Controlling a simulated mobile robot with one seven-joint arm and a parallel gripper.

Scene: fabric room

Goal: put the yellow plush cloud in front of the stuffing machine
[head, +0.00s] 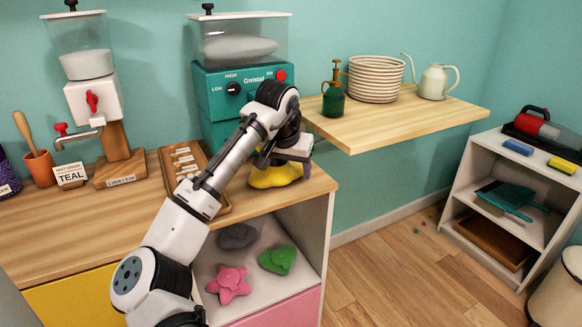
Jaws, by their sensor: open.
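The yellow plush cloud (277,176) rests on the wooden counter near its right end, close in front of the teal stuffing machine (219,100), which has a clear hopper with grey-white filling. My gripper (272,161) is open and reaches down at the cloud from above. Its fingers overlap the cloud's top in the picture, and I cannot tell if they touch it. My wrist and forearm hide part of the machine's front and the far side of the cloud.
A wooden tray (222,207) lies left of the cloud, partly behind my arm. Below the counter, an open cubby (250,290) holds grey, green and pink plushes.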

